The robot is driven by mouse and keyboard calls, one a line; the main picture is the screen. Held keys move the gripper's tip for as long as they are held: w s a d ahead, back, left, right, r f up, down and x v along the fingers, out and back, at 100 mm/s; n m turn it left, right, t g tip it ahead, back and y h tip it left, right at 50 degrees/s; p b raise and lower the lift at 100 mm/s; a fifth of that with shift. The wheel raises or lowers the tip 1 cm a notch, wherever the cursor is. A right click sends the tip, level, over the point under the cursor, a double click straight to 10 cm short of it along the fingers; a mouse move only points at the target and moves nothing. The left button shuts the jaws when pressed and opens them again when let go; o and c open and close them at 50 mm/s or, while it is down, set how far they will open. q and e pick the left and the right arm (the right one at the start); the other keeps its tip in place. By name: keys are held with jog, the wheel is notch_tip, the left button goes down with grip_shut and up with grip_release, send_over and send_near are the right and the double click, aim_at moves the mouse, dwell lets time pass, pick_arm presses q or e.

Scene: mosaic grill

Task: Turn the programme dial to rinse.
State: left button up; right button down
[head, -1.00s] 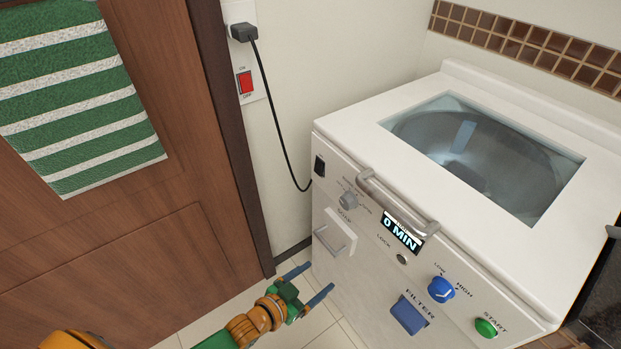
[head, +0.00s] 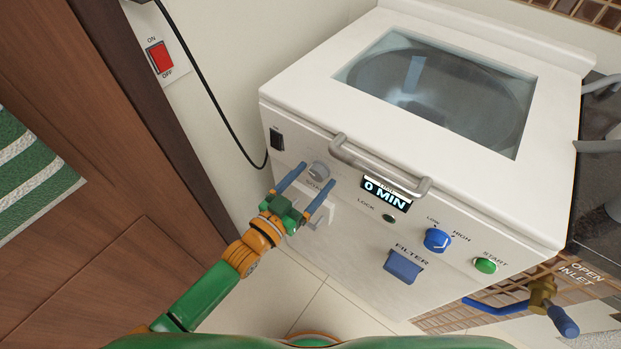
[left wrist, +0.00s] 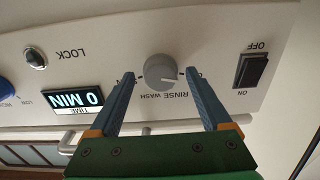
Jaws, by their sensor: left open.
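The programme dial (head: 318,170) is a round grey knob at the upper left of the white washer's front panel. In the left wrist view the dial (left wrist: 160,67) shows upside down, with a pale mark at its lower right and the words RINSE and WASH beside it. I cannot tell which setting it marks. My left gripper (head: 317,174) is open, its two blue fingers pointing at the panel on either side of the dial. In the left wrist view the fingers (left wrist: 160,74) straddle the knob with gaps on both sides. My right gripper is not in view.
A bar handle (head: 380,168) and the display (head: 386,194) reading 0 MIN are right of the dial. A black power switch (head: 277,139) is to its left. The blue knob (head: 437,239), filter flap (head: 403,266) and green start button (head: 485,265) are further right. A black cable hangs by the wall.

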pick_arm(q)
grip_shut()
jog(key=shift+m, duration=0.3)
jog(key=m, duration=0.4)
jog(key=shift+m+p, duration=0.3)
jog(key=shift+p, duration=0.05)
jog(key=shift+m, duration=2.2)
grip_release()
jog(key=shift+a, duration=0.1)
